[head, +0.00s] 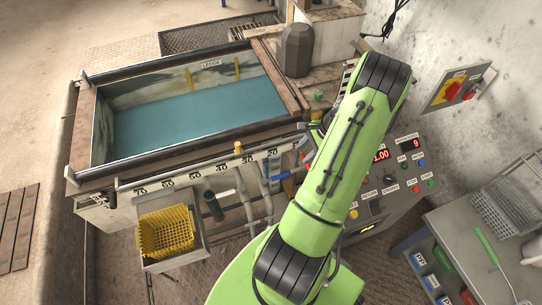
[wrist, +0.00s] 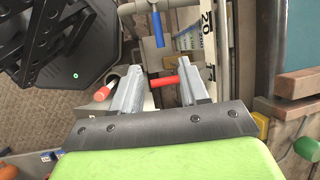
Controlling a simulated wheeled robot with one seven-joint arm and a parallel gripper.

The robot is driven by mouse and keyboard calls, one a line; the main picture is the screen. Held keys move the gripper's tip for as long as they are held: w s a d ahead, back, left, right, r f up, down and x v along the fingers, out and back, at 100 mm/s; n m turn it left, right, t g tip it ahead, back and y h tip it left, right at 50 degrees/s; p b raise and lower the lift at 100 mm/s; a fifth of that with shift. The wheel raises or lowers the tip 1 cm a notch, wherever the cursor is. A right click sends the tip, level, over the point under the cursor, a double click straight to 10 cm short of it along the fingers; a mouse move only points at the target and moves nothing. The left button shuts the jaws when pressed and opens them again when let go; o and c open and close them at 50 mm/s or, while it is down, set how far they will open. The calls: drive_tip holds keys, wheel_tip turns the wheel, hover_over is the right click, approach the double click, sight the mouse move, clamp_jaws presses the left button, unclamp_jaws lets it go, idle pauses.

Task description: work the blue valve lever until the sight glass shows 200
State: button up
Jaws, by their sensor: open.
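A blue lever (wrist: 157,28) with a crossbar shows at the top of the wrist view, beyond my fingertips and apart from them. A blue part (head: 278,176) by the pipes on the tank front in the head view looks like the same lever. My gripper (wrist: 160,79) is open. A red handle (wrist: 166,82) lies across the gap between its fingers; I cannot tell whether they touch it. A strip marked 20 (wrist: 207,24) stands right of the blue lever. I cannot tell the sight glass reading. My arm hides the gripper's fingers in the head view.
A tank (head: 200,105) of blue-green water fills the left. A yellow basket (head: 166,232) sits before it. A control panel (head: 385,190) with red displays is behind my arm at right. A second red-ended handle (wrist: 105,88) lies left of my fingers.

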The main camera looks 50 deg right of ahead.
sight(282, 175)
drive_tip(key=b+x, duration=0.5)
drive_tip(key=x, duration=1)
drive_tip(key=shift+a+f+b, duration=0.2)
drive_tip(key=shift+f+b, duration=0.05)
drive_tip(key=shift+b, duration=0.05)
clamp_jaws()
